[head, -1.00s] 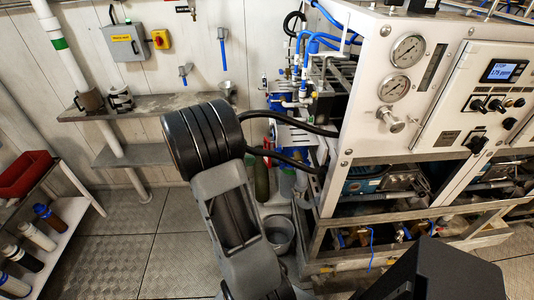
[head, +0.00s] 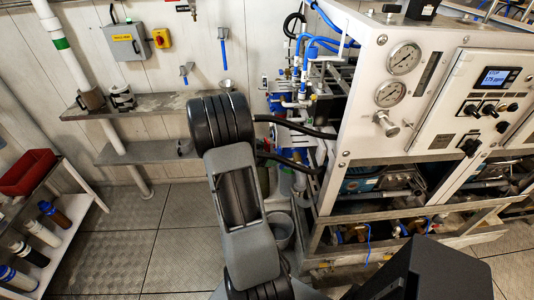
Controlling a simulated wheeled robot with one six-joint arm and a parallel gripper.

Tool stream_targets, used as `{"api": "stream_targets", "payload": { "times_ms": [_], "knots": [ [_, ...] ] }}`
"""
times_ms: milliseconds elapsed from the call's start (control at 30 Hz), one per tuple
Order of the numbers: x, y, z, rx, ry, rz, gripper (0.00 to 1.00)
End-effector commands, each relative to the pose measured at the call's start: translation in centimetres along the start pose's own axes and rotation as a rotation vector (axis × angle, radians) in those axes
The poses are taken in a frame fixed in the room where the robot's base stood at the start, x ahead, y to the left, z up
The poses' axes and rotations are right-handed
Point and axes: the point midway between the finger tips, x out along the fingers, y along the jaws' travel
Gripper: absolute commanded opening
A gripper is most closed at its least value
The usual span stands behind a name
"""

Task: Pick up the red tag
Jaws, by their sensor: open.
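I cannot make out a red tag for certain in the head view. A small wall sign (head: 183,8) at the top edge shows some red, but it is too small to tell what it is. My arm rises from the bottom middle, and its large black joint stands in front of the shelf and the watermaker's left side. My gripper is not in view. The watermaker (head: 365,120) is a white-panelled frame with two gauges, a lit display and black knobs. My arm hides part of its left side and the floor there.
A steel shelf (head: 150,106) on the back wall holds a mug and a white-and-black item. A red bin (head: 27,172) sits on a rack at left, with several bottles below. A bucket (head: 281,230) stands beside the watermaker. The metal floor (head: 120,240) at left is clear.

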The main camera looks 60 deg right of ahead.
Motion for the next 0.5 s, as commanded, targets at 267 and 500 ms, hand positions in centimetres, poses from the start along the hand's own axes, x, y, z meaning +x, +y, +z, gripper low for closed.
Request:
{"api": "stream_targets", "payload": {
  "times_ms": [267, 500],
  "knots": [
    [-0.03, 0.00, 0.02, 0.000, 0.000, 0.000, 0.71],
    [-0.04, 0.00, 0.01, 0.000, 0.000, 0.000, 0.48]
  ]
}}
